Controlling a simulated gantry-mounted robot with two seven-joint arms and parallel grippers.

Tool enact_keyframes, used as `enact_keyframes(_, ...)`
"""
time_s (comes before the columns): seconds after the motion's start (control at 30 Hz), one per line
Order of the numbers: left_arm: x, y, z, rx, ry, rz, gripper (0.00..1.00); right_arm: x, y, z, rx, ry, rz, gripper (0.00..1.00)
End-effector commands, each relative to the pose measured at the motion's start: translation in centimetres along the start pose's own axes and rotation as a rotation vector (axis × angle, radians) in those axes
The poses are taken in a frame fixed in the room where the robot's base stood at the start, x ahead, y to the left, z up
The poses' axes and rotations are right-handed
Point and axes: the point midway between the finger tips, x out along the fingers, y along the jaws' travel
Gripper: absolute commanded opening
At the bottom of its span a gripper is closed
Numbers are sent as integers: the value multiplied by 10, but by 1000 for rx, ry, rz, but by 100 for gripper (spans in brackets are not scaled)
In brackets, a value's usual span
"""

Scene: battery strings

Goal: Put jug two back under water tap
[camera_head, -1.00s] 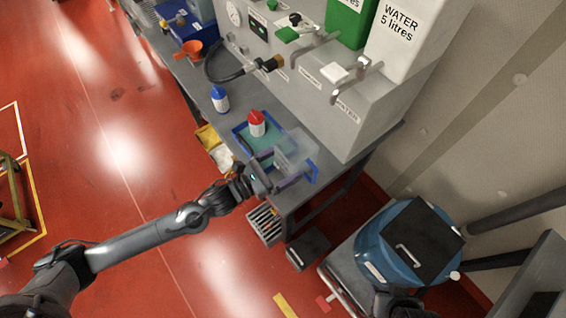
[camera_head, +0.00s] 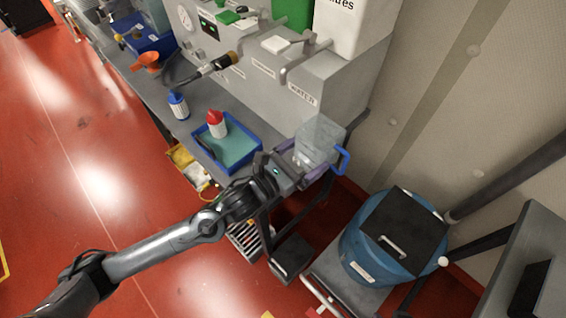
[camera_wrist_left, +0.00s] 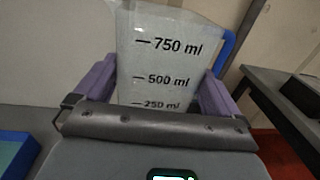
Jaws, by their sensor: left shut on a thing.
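A clear jug (camera_head: 319,139) with a blue handle is held upright at the right end of the bench. My left gripper (camera_head: 300,170) is shut on it, with purple fingers on either side. In the left wrist view the jug (camera_wrist_left: 165,60) shows marks of 250, 500 and 750 ml, and the fingers (camera_wrist_left: 158,95) grip its sides. The water tap (camera_head: 303,56) sticks out of the grey panel above a WATER label, behind and above the jug. Whether the jug touches the bench cannot be told. My right gripper is not seen.
A blue tray (camera_head: 252,145) holds a red-capped bottle (camera_head: 216,124) left of the jug. A blue-capped bottle (camera_head: 178,106) stands further left on the bench.

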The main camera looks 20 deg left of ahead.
Motion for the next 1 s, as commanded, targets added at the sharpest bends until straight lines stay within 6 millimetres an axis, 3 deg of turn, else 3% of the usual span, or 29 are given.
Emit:
enact_keyframes(0.3,-14,62,-36,3,5,2,42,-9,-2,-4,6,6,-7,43)
enact_keyframes(0.5,-20,91,-55,1,2,2,42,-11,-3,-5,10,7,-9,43)
enact_keyframes(0.77,-23,102,-64,-1,1,-1,42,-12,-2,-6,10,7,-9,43)
enact_keyframes(1.0,-23,102,-92,-2,2,1,42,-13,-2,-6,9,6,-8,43)
